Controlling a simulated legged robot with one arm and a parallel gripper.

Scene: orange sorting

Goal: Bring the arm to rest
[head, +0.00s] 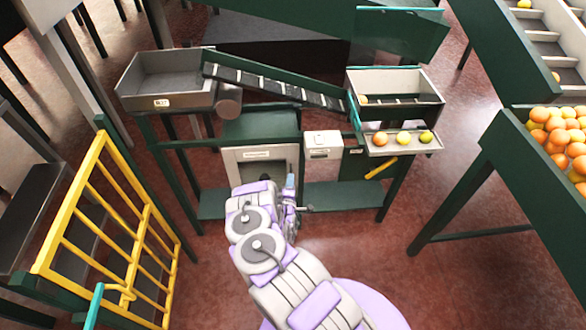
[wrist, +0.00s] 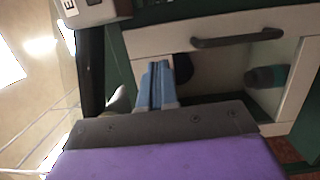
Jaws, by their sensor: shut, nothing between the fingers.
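My arm (head: 262,245) reaches forward from the bottom of the head view, with purple and pale grey links. My gripper (head: 290,186) is in front of the pale cabinet (head: 232,160) under the sorting line. In the wrist view my gripper (wrist: 156,72) has its blue fingers together with nothing between them. Past the fingers, the cabinet front (wrist: 150,40) shows a dark handle (wrist: 238,38) and an opening with a dark green-ended object (wrist: 267,76) inside. I cannot tell whether the fingers touch the cabinet.
A small tray (head: 380,148) holds an orange and yellow fruits at the right of the line. A grey control box (head: 322,145) stands beside the cabinet. A yellow railing (head: 120,235) is at left. A bin of oranges (head: 565,140) is at right. Open floor (head: 380,250) lies between.

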